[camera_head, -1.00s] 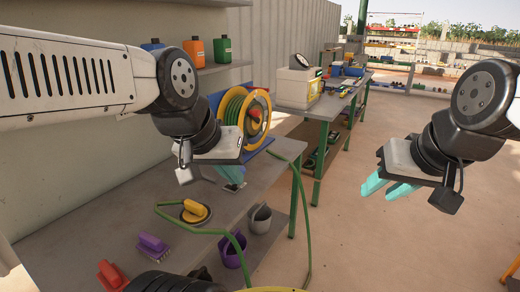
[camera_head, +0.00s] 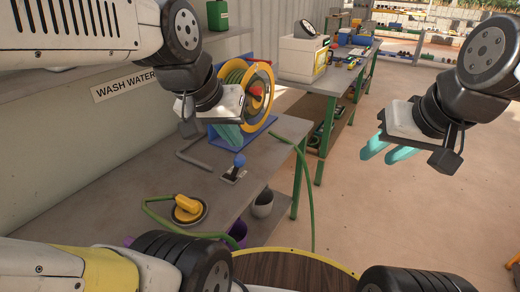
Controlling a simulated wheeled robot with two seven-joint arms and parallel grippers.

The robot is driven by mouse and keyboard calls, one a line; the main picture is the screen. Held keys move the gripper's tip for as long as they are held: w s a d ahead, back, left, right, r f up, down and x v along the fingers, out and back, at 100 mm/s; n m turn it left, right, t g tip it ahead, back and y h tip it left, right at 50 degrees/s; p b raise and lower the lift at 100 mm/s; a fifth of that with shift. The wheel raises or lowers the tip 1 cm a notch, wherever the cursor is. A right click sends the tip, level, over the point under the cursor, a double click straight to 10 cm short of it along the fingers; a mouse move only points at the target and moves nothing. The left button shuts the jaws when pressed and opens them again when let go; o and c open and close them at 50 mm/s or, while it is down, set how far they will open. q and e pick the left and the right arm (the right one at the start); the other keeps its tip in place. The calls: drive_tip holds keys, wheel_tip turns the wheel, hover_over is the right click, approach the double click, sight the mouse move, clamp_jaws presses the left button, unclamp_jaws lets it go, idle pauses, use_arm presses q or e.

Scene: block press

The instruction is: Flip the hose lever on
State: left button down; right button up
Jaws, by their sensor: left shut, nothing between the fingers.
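A small lever with a blue knob (camera_head: 239,160) stands on a small dark-and-pale plate (camera_head: 232,176) on the grey workbench (camera_head: 140,190). Behind it is a hose reel (camera_head: 268,88) with a yellow rim, green hose and blue stand; a red part shows at its middle. My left gripper (camera_head: 228,134) is shut and empty, its teal fingers pointing down in front of the reel. In the picture they are just above the blue knob, with a gap between. My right gripper (camera_head: 388,153) is open and empty, over the floor to the right of the bench.
A yellow-handled round tool (camera_head: 187,208) lies on the bench, with green hose (camera_head: 160,220) around it. Grey (camera_head: 263,205) and purple (camera_head: 237,234) buckets stand by the bench's front. A second green-legged bench (camera_head: 330,85) is farther back.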

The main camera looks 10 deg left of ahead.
use_arm(q)
drive_tip(key=w+d+f+g+y, duration=0.2)
drive_tip(key=w+d+f+y, duration=0.1)
drive_tip(key=w+f, duration=0.5)
drive_tip(key=w+d+f+g+y, duration=0.2)
drive_tip(key=w+f, duration=0.6)
drive_tip(key=w, duration=0.7)
drive_tip(key=shift+w+d+g+y, duration=0.2)
drive_tip(key=shift+d+g+y, duration=0.35)
drive_tip(key=shift+y, duration=0.55)
drive_tip(key=shift+f, duration=0.15)
drive_tip(key=w+a+f, duration=0.1)
drive_tip(key=a+f, duration=0.7)
drive_tip(key=shift+w, duration=0.15)
drive_tip(key=shift+a, duration=0.1)
drive_tip(key=w+a+r+g+h, duration=0.1)
drive_tip(key=w+a+h, duration=0.1)
drive_tip(key=a, duration=0.4)
drive_tip(key=w+a+r+g+h, duration=0.1)
drive_tip(key=w+a+h, duration=0.1)
drive_tip(key=a+h, duration=0.3)
drive_tip(key=shift+w+a+r, duration=0.25)
drive_tip(key=shift+w+a, duration=0.1)
drive_tip(key=shift+a, duration=0.65)
